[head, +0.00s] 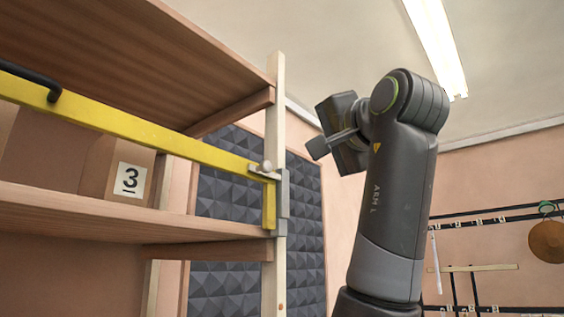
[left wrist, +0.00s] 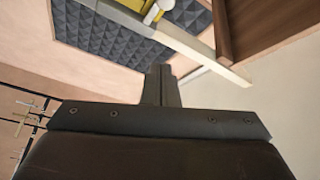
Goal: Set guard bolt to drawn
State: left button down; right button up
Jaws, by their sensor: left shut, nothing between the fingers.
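The guard bolt (head: 265,168) is a small pale metal bolt with a round knob, at the right end of the yellow guard bar (head: 150,134), beside the grey bracket (head: 283,193) on the pale post. I cannot tell whether it is drawn or home. A pale knob, likely the bolt's, shows at the top of the left wrist view (left wrist: 152,14). My left gripper (head: 317,148) is just right of the post and slightly above the bolt, apart from it. Its fingers are shut and empty, also in the left wrist view (left wrist: 160,74). My right gripper is out of view.
A wooden shelf unit (head: 90,207) fills the left, with the yellow bar across its front and a black handle (head: 35,82) on the bar. A box with a "3" label (head: 130,180) stands on the shelf. Dark foam panels (head: 225,175) are behind. A rack (head: 480,212) hangs far right.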

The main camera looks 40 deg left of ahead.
aim_at(273, 172)
pick_arm(q)
jog(key=r+p+x, duration=0.1)
jog(key=p+x, duration=0.5)
jog(key=x, duration=0.4)
jog(key=shift+s+a+f+p, duration=0.2)
jog(key=shift+s+f, duration=0.25)
jog(key=shift+s, duration=0.15)
jog(key=shift+s+a+f+p, duration=0.15)
jog(key=shift+s+f+p, duration=0.1)
jog(key=shift+s+f, duration=0.3)
jog(key=shift+s+a+f+p, duration=0.2)
jog(key=shift+s+f, duration=0.1)
jog(key=shift+s, duration=0.35)
jog(key=shift+d, duration=0.15)
